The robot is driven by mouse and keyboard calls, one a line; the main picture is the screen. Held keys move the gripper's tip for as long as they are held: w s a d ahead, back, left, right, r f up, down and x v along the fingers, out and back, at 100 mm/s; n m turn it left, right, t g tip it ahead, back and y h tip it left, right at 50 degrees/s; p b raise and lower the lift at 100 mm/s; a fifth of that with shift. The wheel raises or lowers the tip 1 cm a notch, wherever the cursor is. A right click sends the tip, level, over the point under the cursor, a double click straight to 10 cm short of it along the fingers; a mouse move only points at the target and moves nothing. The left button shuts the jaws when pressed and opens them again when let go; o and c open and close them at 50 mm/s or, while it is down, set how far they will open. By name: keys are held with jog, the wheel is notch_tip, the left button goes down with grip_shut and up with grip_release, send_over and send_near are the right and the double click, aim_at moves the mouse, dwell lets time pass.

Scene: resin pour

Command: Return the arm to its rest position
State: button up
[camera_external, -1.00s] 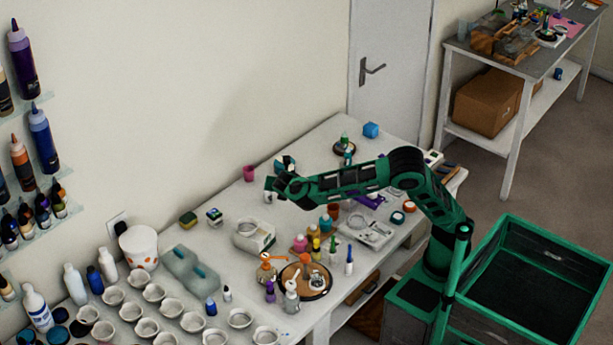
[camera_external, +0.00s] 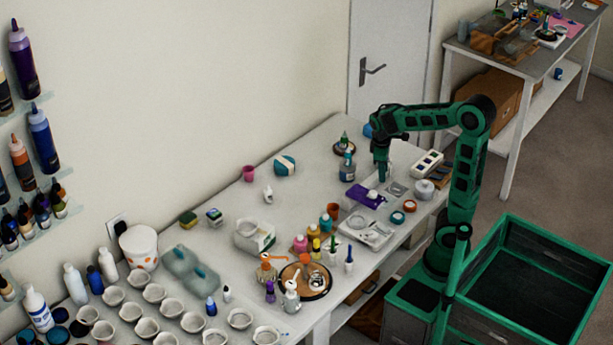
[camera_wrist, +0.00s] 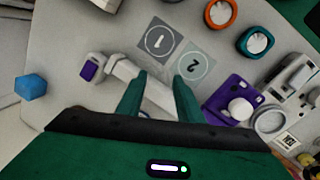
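My arm is bent above the right end of the white worktable (camera_external: 300,150). My gripper (camera_external: 382,178) points down beside the numbered cards. In the wrist view my gripper's two fingers (camera_wrist: 158,92) are apart, so it is open. A pale device with a purple face (camera_wrist: 92,68) lies beyond the fingers, with a long pale part extending behind the left finger. I see nothing clearly held. The grey cards marked 1 (camera_wrist: 160,40) and 2 (camera_wrist: 196,67) lie flat ahead of the fingers.
A blue spray bottle (camera_external: 347,170) stands left of my gripper. A purple item (camera_external: 362,197) and a white scale (camera_external: 366,232) are in front. A blue block (camera_wrist: 31,87) is off to one side. Jars (camera_wrist: 255,41) stand near the table edge. A teal and white round item (camera_external: 285,166) lies further left.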

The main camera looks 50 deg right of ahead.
jog(key=s+d+m, duration=0.1)
jog(key=s+m, duration=0.2)
jog(key=s, duration=0.3)
jog(key=s+d+f+m+y, duration=0.1)
jog(key=s+m, duration=0.3)
jog(key=s, duration=0.3)
jog(key=s+d+f+m+y, duration=0.1)
jog(key=s+m, duration=0.3)
jog(key=s, duration=0.3)
